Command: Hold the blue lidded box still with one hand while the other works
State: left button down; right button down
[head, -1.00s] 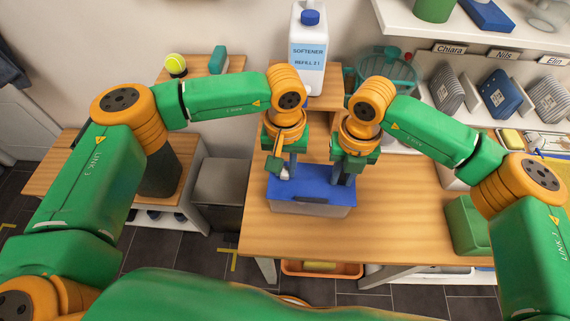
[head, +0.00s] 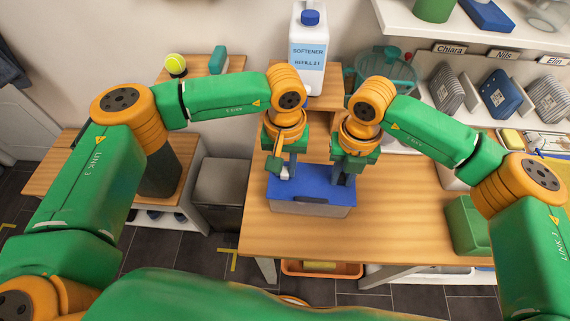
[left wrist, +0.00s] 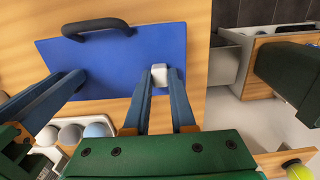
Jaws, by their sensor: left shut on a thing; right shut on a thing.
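The blue lidded box (head: 312,210) stands on the wooden table, with a flat blue lid (head: 310,184) and grey walls. The left wrist view shows the lid (left wrist: 115,62) with a dark handle (left wrist: 95,27). My left gripper (head: 281,172) is over the lid's left part. Its fingers (left wrist: 160,80) are shut on a small white block (left wrist: 160,74); whether the block touches the lid is unclear. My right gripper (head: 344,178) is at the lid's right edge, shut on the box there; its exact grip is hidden.
A softener bottle (head: 308,55) stands behind the arms. A green container (head: 466,226) is on the table at right. A white tray (left wrist: 43,137) with several balls lies near the box. The table front is clear. An orange tray (head: 322,270) is below.

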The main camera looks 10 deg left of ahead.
pick_arm(q)
jog(key=shift+a, duration=0.85)
pick_arm(e)
jog(key=shift+d, duration=0.1)
pick_arm(q)
jog(key=shift+s+a, duration=0.1)
jog(key=shift+a, duration=0.05)
jog(key=c, duration=0.7)
grip_release()
jog(key=shift+r, duration=0.1)
notch_tip(320, 180, up, 12)
jog(key=shift+f, duration=0.1)
